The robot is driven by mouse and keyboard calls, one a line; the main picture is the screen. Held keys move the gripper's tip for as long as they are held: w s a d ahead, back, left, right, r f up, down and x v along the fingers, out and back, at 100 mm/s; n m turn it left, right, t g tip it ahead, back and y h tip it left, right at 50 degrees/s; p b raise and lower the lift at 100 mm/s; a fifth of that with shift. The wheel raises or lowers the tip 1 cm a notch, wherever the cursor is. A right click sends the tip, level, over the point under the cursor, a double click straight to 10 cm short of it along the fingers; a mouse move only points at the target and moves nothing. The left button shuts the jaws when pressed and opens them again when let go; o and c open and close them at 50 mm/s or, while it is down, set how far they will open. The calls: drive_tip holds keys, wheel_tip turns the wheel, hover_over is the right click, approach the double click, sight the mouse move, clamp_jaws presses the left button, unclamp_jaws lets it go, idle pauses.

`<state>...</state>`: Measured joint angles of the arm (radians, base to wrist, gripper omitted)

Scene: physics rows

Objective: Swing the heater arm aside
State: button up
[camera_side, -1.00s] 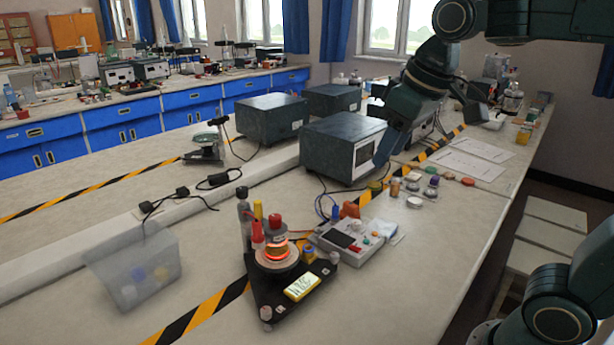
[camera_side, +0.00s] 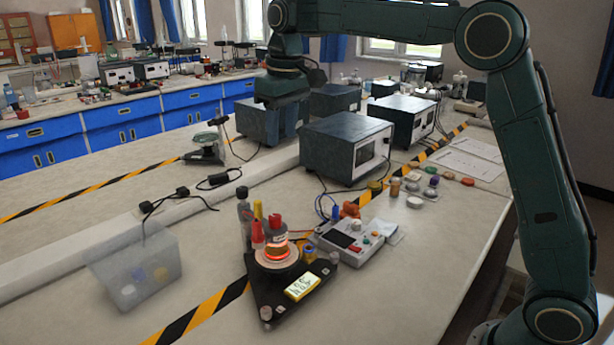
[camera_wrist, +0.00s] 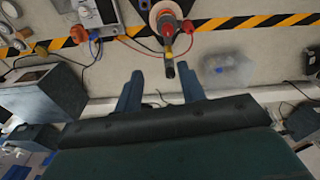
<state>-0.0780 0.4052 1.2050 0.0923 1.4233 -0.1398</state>
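The heater (camera_side: 277,252) shows as a glowing orange ring on a pale round disc, above a black triangular base (camera_side: 265,300) with a lit yellow-green display. I cannot clearly make out a separate heater arm. Red and yellow upright pieces and a dark bottle stand behind the ring. In the wrist view the heater (camera_wrist: 166,14) is at the top middle, beyond my fingertips. My gripper (camera_side: 288,128) is high above the bench, behind and above the heater, fingers down. In the wrist view my gripper (camera_wrist: 161,85) has its fingers wide apart with nothing between them.
A grey control box (camera_side: 350,238) with wires stands right of the heater. A translucent bin (camera_side: 135,268) is at its left. A dark boxy instrument (camera_side: 345,150) and other instruments stand behind. Small jars and lids lie farther right. The bench front right is clear.

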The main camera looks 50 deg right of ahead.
drive_tip(key=g, duration=0.1)
hover_over(258, 202)
wheel_tip(258, 202, down, 6)
drive_tip(key=shift+f, duration=0.15)
drive_tip(key=shift+f, duration=6.8)
drive_tip(key=shift+c, duration=0.2)
clamp_jaws()
